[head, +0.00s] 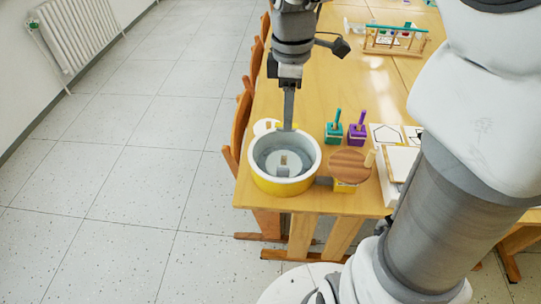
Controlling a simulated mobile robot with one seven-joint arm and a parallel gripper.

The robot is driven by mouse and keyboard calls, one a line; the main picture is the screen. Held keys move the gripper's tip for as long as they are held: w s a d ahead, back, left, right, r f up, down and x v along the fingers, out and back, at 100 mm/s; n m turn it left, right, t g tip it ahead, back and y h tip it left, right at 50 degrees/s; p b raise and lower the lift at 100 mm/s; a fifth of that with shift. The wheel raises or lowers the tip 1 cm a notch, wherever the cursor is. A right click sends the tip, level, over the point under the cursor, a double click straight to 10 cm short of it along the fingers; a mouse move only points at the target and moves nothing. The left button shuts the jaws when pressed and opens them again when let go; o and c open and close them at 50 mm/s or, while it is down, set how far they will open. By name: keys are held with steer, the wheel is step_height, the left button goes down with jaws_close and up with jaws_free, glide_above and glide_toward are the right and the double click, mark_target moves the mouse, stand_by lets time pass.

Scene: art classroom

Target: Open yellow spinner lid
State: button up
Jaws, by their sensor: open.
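The yellow spinner (261,180) is a round yellow tub with a thick white rim, near the table's front left corner. Its top is uncovered, and a grey inside with a pale round centre (284,163) shows. A white rounded piece with a bit of yellow (264,126) shows behind the rim at the far left; I cannot tell if it is the lid. My gripper (288,124) points down at the far rim, close to this white piece. It is open; I see it nearly edge-on and cannot tell whether it touches the rim.
A wooden round board (346,164) stands right of the spinner. Behind it are a green stamp-like block (333,132) and a purple one (357,134). Cards (386,136) lie farther right. Chairs (238,125) line the table's left edge; the floor beyond is clear.

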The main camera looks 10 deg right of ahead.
steer(key=b, duration=0.5)
glide_toward(283, 169)
step_height(283, 169, down, 9)
steer(key=shift+f, duration=0.1)
jaws_close()
stand_by(1.3)
